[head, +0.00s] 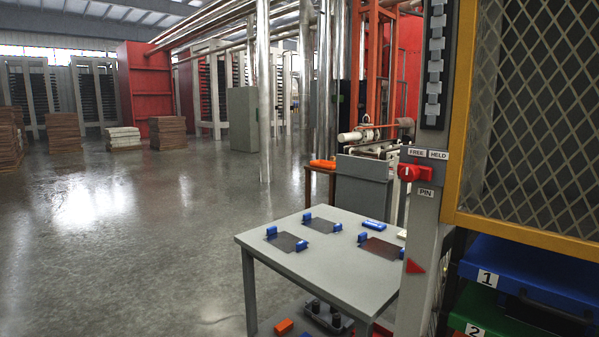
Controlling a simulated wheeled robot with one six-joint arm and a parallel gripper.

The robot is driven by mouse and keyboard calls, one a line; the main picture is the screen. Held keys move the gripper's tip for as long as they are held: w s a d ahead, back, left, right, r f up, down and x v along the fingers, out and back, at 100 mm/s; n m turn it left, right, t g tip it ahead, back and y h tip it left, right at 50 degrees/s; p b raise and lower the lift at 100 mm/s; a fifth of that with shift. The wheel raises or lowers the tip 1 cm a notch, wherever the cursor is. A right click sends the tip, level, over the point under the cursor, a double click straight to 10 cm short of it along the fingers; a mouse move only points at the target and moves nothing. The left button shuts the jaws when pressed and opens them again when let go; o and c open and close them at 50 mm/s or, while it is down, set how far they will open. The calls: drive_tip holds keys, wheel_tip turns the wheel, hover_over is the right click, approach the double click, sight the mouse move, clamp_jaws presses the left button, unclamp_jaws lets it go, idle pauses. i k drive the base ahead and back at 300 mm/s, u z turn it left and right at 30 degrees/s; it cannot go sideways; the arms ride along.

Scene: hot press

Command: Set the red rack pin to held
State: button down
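The red rack pin (407,172) is on the grey post at the left edge of the rack. Its round head, with a small white mark, sits below and slightly left of the FREE label (416,151). A red body reaches right from the head, toward below the HELD label (437,154). A PIN label (425,192) is just under it. I cannot tell for sure from this view which setting the pin is in. My gripper does not show in the head view.
A grey table (290,262) with dark plates and blue blocks stands left of the post. A yellow-framed mesh guard (530,120) is on the right, above a blue numbered tray (530,270) and a green one (505,315).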

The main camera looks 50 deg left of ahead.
sight(407, 172)
drive_tip(key=u, duration=1.35)
drive_tip(key=k, duration=0.65)
drive_tip(key=u, duration=0.55)
drive_tip(key=i, duration=0.4)
drive_tip(key=u, duration=0.8)
drive_tip(key=i, duration=0.6)
drive_tip(key=z, duration=0.55)
drive_tip(key=i, duration=0.65)
drive_tip(key=z, duration=0.75)
